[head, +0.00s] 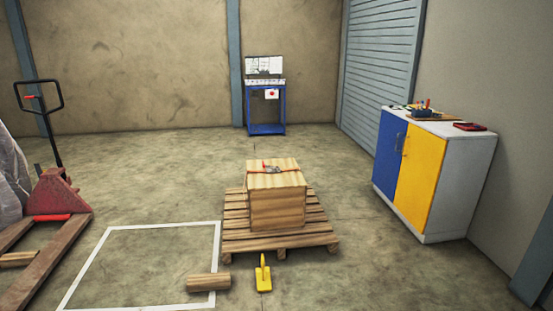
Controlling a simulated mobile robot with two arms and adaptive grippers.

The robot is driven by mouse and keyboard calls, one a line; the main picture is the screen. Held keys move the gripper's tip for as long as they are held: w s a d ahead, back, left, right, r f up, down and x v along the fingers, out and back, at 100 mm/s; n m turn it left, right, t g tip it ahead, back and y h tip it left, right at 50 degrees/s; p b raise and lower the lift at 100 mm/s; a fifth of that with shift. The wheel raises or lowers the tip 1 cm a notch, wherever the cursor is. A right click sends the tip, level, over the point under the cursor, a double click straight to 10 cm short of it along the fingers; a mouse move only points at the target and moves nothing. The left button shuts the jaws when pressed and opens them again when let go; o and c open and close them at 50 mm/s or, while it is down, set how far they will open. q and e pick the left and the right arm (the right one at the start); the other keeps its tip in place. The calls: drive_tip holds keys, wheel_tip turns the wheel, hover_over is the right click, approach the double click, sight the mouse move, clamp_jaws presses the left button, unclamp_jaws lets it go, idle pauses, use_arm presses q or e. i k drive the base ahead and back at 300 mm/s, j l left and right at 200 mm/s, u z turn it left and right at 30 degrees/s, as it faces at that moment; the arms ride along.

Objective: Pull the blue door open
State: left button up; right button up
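The blue door (389,145) is the left door of a light grey cabinet (465,185) against the right wall. It looks shut, flush with the yellow door (419,178) beside it. Small handles (402,147) show near the line where the two doors meet. Neither of my grippers shows in the head view.
A wooden box (277,205) stands on a pallet (285,241) in the middle. A yellow tool (263,275) and a wooden block (208,282) lie in front. A red pallet jack (58,192) is at left. Floor between pallet and cabinet is clear.

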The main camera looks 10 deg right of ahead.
sight(393, 129)
drive_tip(key=i+l+z, duration=0.1)
drive_tip(key=i+z, duration=0.2)
drive_tip(key=i, duration=0.25)
drive_tip(key=i+z, duration=0.3)
drive_tip(key=i, duration=0.2)
drive_tip(key=i+j+z, duration=0.3)
drive_tip(key=i, duration=0.25)
drive_tip(key=i+j+z, duration=0.25)
drive_tip(key=i, duration=0.25)
drive_tip(key=i+l, duration=0.05)
